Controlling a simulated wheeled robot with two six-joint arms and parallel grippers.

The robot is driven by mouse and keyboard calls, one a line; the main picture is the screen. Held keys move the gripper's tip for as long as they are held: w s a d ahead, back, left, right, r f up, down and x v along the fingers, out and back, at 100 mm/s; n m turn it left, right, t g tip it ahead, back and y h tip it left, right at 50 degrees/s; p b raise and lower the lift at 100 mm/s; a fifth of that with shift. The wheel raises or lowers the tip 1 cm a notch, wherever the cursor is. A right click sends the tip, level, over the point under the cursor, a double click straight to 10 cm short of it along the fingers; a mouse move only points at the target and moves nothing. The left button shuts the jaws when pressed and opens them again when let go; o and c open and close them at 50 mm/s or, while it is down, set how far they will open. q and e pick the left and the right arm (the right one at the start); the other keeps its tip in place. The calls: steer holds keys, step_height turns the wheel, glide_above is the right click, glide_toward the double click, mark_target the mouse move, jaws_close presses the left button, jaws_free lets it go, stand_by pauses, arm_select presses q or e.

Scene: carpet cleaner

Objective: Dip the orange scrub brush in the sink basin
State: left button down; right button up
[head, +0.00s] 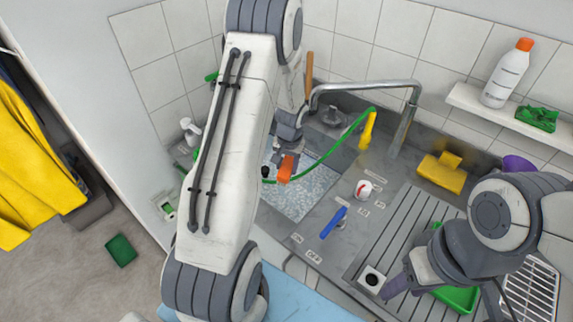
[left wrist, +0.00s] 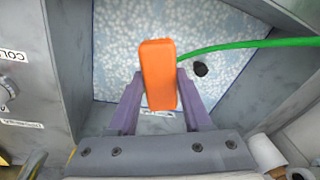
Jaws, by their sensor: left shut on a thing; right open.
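The orange scrub brush (head: 286,168) is held in my left gripper (head: 284,154), over the sink basin (head: 312,198). In the left wrist view the brush (left wrist: 158,72) sits between the two purple fingers of the left gripper (left wrist: 163,103), with the basin's speckled blue-white bottom (left wrist: 115,45) below it. I cannot tell whether the brush touches the water or foam. My left arm hides the basin's left part in the head view. My right gripper (head: 396,286) is open at the lower right, over the ribbed drainboard, and looks empty.
A green hose (head: 335,150) crosses the basin to a yellow nozzle (head: 368,131) beside the metal faucet (head: 402,125). A yellow sponge (head: 440,175) lies at the back right.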

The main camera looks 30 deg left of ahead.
arm_select(q)
steer(key=shift+f+b, duration=6.25)
steer(key=shift+f, duration=1.35)
steer(key=shift+r+p, duration=8)
steer(key=shift+r, duration=1.95)
step_height(320, 180, up, 4)
steer(key=p, duration=0.3)
steer(key=shift+r, duration=0.1)
